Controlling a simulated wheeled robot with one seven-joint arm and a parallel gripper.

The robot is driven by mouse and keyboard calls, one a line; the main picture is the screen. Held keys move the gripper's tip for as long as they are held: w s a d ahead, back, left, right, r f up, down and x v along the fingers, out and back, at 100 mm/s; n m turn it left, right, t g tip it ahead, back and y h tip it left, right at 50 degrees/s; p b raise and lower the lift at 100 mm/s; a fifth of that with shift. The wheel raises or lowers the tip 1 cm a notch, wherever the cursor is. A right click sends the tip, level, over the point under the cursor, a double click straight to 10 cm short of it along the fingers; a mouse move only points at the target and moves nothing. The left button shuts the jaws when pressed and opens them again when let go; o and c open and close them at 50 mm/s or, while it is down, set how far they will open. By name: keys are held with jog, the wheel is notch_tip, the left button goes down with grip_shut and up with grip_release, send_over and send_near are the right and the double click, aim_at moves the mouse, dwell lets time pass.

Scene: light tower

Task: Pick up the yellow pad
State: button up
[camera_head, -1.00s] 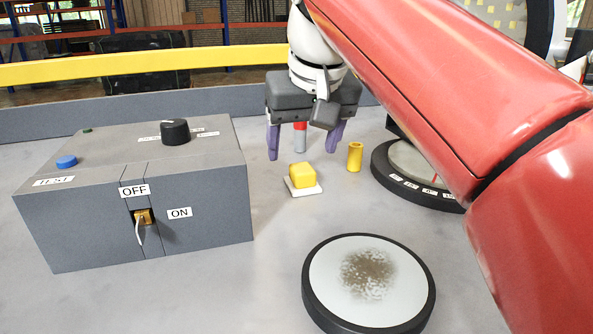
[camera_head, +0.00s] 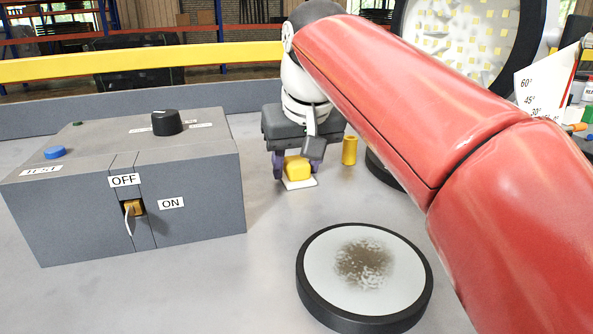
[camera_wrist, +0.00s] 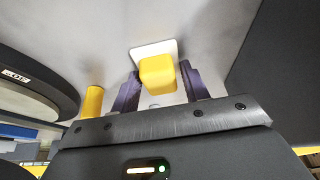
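The yellow pad (camera_head: 298,168) is a small rounded block on a white square plate (camera_head: 300,184) on the table. It also shows in the wrist view (camera_wrist: 157,75), between the two purple fingers. My gripper (camera_head: 295,166) points down at the pad, with one finger close against each side. The gripper (camera_wrist: 160,78) looks shut on the pad in the wrist view, with the fingers about one pad width apart. The pad shows no clear lift off the plate.
A yellow cylinder (camera_head: 349,151) stands close to the right of my gripper. A grey switch box (camera_head: 190,205) stands at left, and a round dish with a speckled white face (camera_head: 325,262) lies in front. Between box and dish the table is bare.

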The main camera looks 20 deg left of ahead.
aim_at(297, 161)
jog(key=c, duration=0.4)
jog(key=shift+r, duration=0.15)
notch_tip(297, 161, up, 10)
jog(key=p, duration=0.4)
jog(key=o, duration=0.4)
jog(key=shift+c, duration=1.3)
